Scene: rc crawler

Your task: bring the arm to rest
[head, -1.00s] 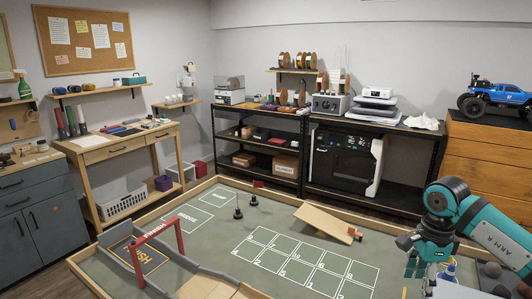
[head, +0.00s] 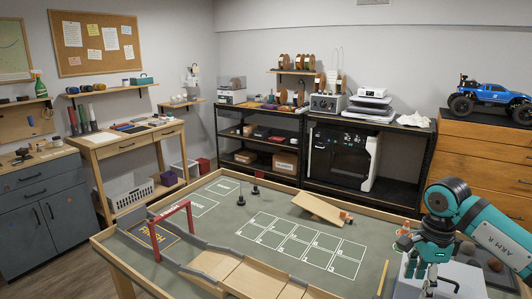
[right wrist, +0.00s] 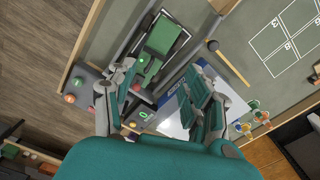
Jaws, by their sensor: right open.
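My right arm (head: 490,235), teal and grey with "ARM R" on it, comes in from the right in the head view. Its gripper (head: 421,276) points down over the right end of the big table, above a pale box-like surface (head: 468,280). In the right wrist view the gripper (right wrist: 163,88) is open, its two fingers wide apart. I see nothing held between them. Below it are a green object (right wrist: 160,38) on a framed panel and a white surface (right wrist: 174,112). My left gripper is not in view.
The green-topped table (head: 225,228) carries a red gate (head: 187,203), grey-railed ramps and a wooden ramp (head: 320,208). A mallet-like tool (right wrist: 230,62) and small coloured items (right wrist: 256,114) lie near the gripper. A blue crawler (head: 490,98) stands on the wooden drawers (head: 470,150).

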